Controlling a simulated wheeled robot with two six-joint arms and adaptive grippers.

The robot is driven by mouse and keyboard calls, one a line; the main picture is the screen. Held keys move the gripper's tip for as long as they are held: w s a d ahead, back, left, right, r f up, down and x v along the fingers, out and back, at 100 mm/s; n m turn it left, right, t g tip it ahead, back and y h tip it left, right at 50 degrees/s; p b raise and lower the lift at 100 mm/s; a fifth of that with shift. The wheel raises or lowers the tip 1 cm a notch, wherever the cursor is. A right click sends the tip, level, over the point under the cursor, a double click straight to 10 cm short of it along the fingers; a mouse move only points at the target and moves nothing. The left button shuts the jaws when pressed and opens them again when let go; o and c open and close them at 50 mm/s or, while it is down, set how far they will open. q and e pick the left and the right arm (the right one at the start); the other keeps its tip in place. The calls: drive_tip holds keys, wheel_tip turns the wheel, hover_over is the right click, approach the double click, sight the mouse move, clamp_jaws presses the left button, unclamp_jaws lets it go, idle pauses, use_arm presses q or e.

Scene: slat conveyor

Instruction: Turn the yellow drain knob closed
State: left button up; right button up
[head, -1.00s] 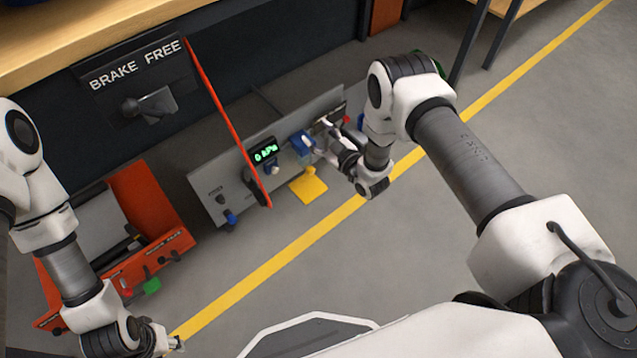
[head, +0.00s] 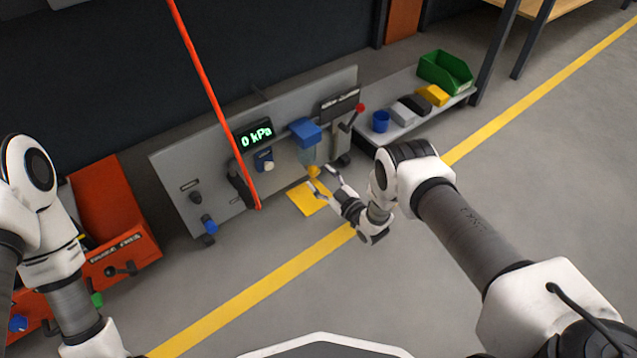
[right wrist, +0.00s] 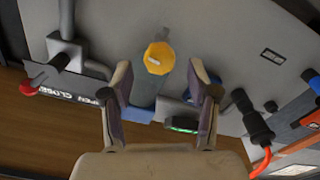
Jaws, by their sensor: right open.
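The yellow drain knob (head: 313,171) sits at the bottom of a clear bowl under a blue filter head (head: 306,132) on the grey panel. In the right wrist view the knob (right wrist: 159,58) is round with a pale mark and lies ahead, between the two fingertips. My right gripper (head: 322,180) is open, with its fingers just below and right of the knob. The fingers (right wrist: 158,78) are spread with gaps on both sides, and no contact shows. My left arm is at the lower left, its gripper outside the frame.
The grey panel (head: 175,178) carries a display (head: 256,134) reading 0 kPa and a red-tipped lever (head: 358,109). A hanging red hose (head: 215,105) crosses in front. A yellow mat (head: 305,201) lies below. A low shelf with bins (head: 445,72) stands right. Open floor lies in front.

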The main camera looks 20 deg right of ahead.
drive_tip(key=shift+w+a+f, duration=0.2)
drive_tip(key=shift+w, duration=0.45)
drive_tip(key=shift+w+a+r, duration=0.1)
drive_tip(key=shift+w+r, duration=0.1)
drive_tip(key=shift+w, duration=0.1)
clamp_jaws()
use_arm(q)
drive_tip(key=shift+w+f, duration=0.2)
drive_tip(key=shift+f, duration=0.4)
